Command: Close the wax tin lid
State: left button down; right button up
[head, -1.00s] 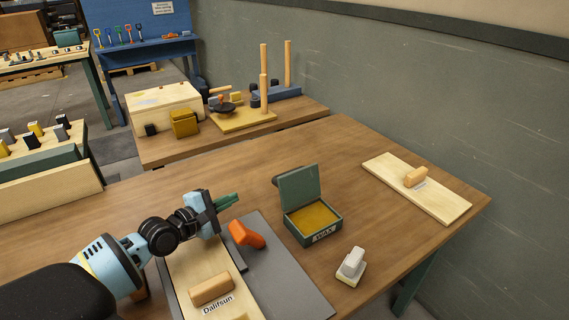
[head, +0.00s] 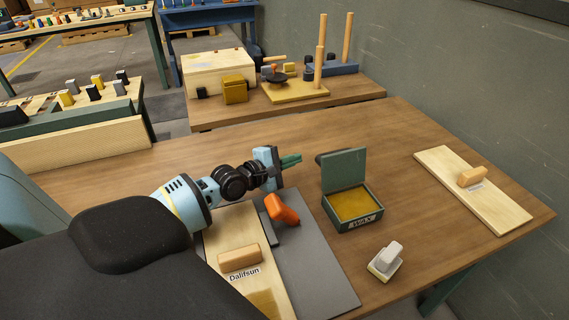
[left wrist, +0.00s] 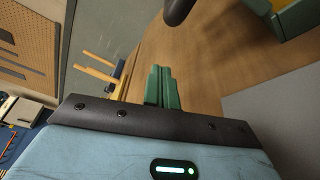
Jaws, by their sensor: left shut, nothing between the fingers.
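The green wax tin (head: 353,207) stands on the wooden table, with yellow wax inside and a WAX label on its front. Its green lid (head: 344,170) stands open, upright at the back edge. My left gripper (head: 291,160) is to the left of the lid, a short way apart from it, its green fingers together and empty. In the left wrist view the shut fingers (left wrist: 161,88) point over bare table. A part of the tin (left wrist: 300,18) shows at the top right there, cut off by the frame. My right gripper is not in view.
A white-topped block (head: 386,260) is before the tin. A handled board (head: 470,190) lies right.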

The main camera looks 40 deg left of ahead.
pick_arm(q)
jog(key=x, duration=0.4)
jog(key=shift+w+f+b, duration=0.1)
jog(key=shift+w+b, duration=0.2)
jog(key=shift+b, duration=0.05)
jog(key=shift+d, duration=0.25)
jog(key=shift+s+d+r+p, duration=0.25)
jog(key=shift+d+r+p, duration=0.25)
jog(key=shift+p, duration=0.1)
jog(key=shift+s+d+r+p, duration=0.2)
jog(key=shift+d+r+p, duration=0.15)
jog(key=shift+r+p, duration=0.15)
jog(key=shift+s+d+p, duration=0.25)
jog(key=shift+d+p, duration=0.1)
jog(key=shift+s+d+f, duration=0.1)
jog(key=shift+s+d, duration=0.05)
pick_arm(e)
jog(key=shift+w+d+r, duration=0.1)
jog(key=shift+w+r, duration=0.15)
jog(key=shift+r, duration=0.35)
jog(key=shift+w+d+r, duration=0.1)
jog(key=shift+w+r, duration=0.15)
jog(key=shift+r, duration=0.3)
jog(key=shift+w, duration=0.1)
